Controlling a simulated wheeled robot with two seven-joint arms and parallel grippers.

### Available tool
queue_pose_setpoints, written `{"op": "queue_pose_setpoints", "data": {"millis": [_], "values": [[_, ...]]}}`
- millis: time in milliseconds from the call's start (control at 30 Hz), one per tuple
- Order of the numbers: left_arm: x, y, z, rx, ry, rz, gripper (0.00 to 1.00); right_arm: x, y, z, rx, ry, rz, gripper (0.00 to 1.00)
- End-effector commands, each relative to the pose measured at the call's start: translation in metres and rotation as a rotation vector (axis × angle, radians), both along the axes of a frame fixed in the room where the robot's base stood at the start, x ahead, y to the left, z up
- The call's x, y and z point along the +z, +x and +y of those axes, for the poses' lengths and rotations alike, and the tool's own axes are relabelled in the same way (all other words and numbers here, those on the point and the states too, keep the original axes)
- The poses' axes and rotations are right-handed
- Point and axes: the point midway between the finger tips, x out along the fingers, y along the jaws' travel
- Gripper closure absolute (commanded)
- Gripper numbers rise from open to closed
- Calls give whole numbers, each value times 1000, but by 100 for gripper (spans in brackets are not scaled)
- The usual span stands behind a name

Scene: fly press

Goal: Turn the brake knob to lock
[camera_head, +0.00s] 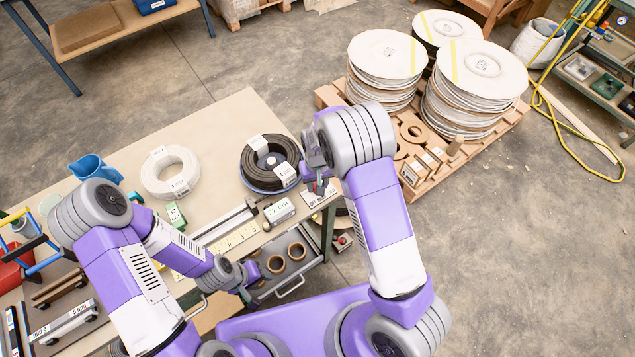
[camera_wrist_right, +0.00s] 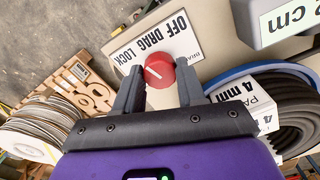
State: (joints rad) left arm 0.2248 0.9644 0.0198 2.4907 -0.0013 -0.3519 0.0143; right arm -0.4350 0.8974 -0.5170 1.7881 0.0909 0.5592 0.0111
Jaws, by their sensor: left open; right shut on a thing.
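The red brake knob (camera_wrist_right: 159,70) has a white pointer line and sits against a white plate (camera_wrist_right: 152,40) lettered OFF, DRAG and LOCK. In the right wrist view the pointer slants to the upper left, on the LOCK side of the plate. My right gripper (camera_wrist_right: 160,88) is shut on the knob, one finger on each side. In the head view my right gripper (camera_head: 318,183) is at the table's right corner, over the plate (camera_head: 319,196), and mostly covers the knob. My left gripper (camera_head: 248,286) is open and empty over the table's front side, near an open drawer.
A black coil (camera_head: 270,163) on a blue disc lies beside my right gripper. A "22 cm" display box (camera_head: 279,211) is near the knob. Pallets with stacked discs (camera_head: 475,75) stand right of the table.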

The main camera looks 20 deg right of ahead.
Motion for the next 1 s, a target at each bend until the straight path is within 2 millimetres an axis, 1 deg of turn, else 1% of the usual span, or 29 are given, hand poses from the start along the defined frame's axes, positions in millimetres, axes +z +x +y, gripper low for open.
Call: {"op": "queue_pose_setpoints", "data": {"millis": [200,500,733,1000], "values": [[-2,0,0,0,0,0,57,0,0,0,182,1,-1,91],[-4,0,0,0,0,0,57,0,0,0,376,1,-1,91],[-5,0,0,0,0,0,57,0,0,0,454,0,0,91],[-5,0,0,0,0,0,57,0,0,0,480,0,0,91]]}}
